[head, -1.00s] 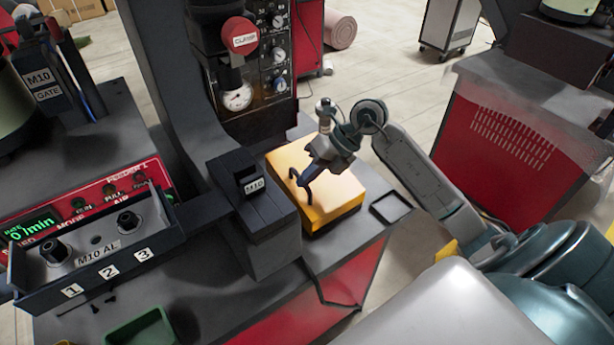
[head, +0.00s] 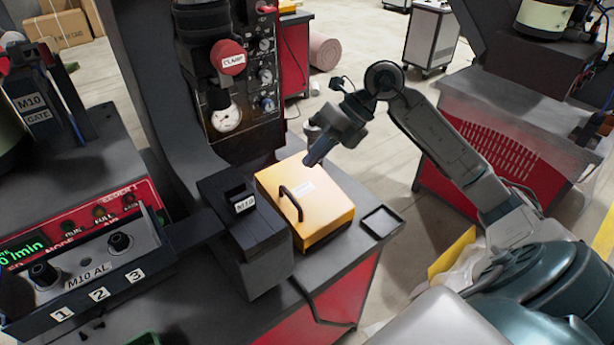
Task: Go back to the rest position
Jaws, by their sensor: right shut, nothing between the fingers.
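My right gripper (head: 316,152) is in the head view, above the yellow box with a dark handle (head: 325,215). It is shut and empty, its fingers pointing down and left, apart from the handle. My right arm reaches in from the lower right. My left gripper is not in view.
The dark block labelled M10 (head: 245,225) stands left of the yellow box. A small black tray (head: 382,222) lies at the bench's right edge. The red CLAMP knob (head: 229,57) and gauge panel rise behind. Open floor lies between the bench and the red cabinet (head: 490,150) at right.

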